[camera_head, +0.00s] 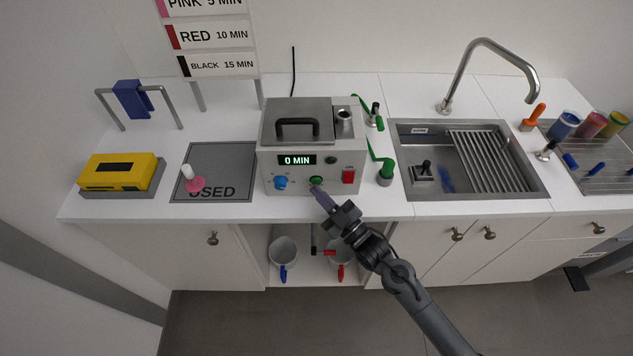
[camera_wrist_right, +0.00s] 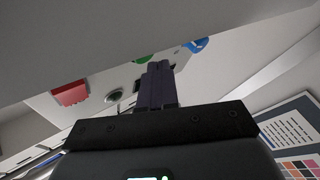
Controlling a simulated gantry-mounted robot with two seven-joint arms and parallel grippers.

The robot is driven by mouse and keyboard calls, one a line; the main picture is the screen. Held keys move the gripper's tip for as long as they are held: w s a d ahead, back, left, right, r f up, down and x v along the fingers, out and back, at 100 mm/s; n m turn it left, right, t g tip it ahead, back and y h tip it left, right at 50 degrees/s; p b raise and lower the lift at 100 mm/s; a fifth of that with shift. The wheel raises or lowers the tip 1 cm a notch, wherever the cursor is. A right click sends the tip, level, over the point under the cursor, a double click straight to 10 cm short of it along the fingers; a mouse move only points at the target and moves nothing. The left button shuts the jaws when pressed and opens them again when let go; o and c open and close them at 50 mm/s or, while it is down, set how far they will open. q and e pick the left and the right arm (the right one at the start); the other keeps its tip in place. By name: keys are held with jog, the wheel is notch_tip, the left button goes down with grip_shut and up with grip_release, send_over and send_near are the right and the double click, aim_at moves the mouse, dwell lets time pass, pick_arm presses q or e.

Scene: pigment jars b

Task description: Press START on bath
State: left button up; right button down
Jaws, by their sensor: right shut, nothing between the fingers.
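In the right wrist view the shut fingers (camera_wrist_right: 155,85) point at the panel and partly cover the green button (camera_wrist_right: 143,58). I cannot tell whether they touch it. My left gripper is out of view.
A grey USED mat (camera_head: 222,160) with a pink-and-white item (camera_head: 193,180) and a yellow box (camera_head: 120,172) lie left of the bath. Green-handled tools (camera_head: 384,172) stand close on its right, before the sink (camera_head: 470,185). Pails (camera_head: 284,252) sit on the shelf below.

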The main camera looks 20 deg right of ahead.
jog(key=shift+w+d, duration=0.15)
jog(key=shift+w, duration=0.15)
dwell(0.5)
jog(key=shift+w+d+r, duration=0.1)
jog(key=shift+w+d, duration=0.05)
dwell(0.7)
jog(key=shift+r, duration=0.2)
jog(key=shift+s+a+r+p, duration=0.15)
jog(key=shift+s+a+p, duration=0.05)
jog(key=shift+s+p, duration=0.3)
jog(key=shift+s+a+f, duration=0.15)
jog(key=shift+s+f, duration=0.05)
jog(key=shift+f, duration=0.05)
